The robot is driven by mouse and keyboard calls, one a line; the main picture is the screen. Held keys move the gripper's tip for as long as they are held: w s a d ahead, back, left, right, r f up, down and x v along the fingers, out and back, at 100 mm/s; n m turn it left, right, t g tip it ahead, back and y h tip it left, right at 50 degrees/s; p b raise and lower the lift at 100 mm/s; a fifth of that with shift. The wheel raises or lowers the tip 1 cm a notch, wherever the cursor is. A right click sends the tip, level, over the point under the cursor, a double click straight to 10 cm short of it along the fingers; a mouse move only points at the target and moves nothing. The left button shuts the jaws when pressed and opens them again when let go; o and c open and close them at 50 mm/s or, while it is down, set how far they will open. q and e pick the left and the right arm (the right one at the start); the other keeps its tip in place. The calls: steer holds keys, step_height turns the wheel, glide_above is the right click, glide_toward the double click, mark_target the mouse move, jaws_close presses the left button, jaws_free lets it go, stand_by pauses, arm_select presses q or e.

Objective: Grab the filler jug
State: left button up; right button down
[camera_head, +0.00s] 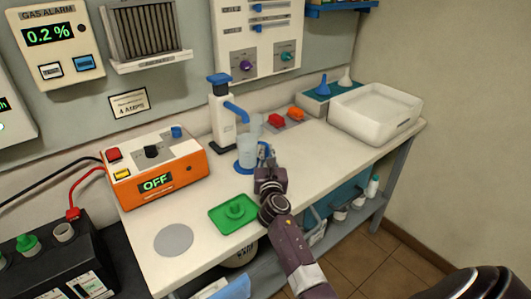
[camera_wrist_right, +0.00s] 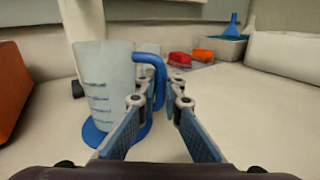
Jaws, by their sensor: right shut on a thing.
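The filler jug (camera_head: 246,152) is a clear, pale jug with level marks. It stands upright on a round blue mat (camera_wrist_right: 98,138) under the pump's spout. In the right wrist view the jug (camera_wrist_right: 106,88) is left of centre, with its blue handle (camera_wrist_right: 149,56) turned toward my gripper. My right gripper (camera_head: 267,160) reaches in from the front right. Its fingers (camera_wrist_right: 166,86) are shut on the jug's handle; the exact contact is partly hidden by the fingertips. My left gripper is not in view.
A white pump bottle (camera_head: 222,117) with a blue spout stands behind the jug. An orange unit reading OFF (camera_head: 158,168) is to the left. A green tray (camera_head: 222,220) and grey disc (camera_head: 174,240) lie in front.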

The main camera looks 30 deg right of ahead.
step_height(320, 180, up, 2)
steer(key=shift+r+p, duration=0.2)
steer(key=shift+p, duration=0.35)
steer(key=s, duration=1)
steer(key=s+d, duration=0.1)
steer(key=s, duration=0.3)
steer(key=shift+s+d+r, duration=0.1)
steer(key=shift+s+r, duration=0.15)
steer(key=shift+s, duration=0.15)
steer(key=shift+s+d, duration=0.15)
steer(key=shift+s, duration=1.4)
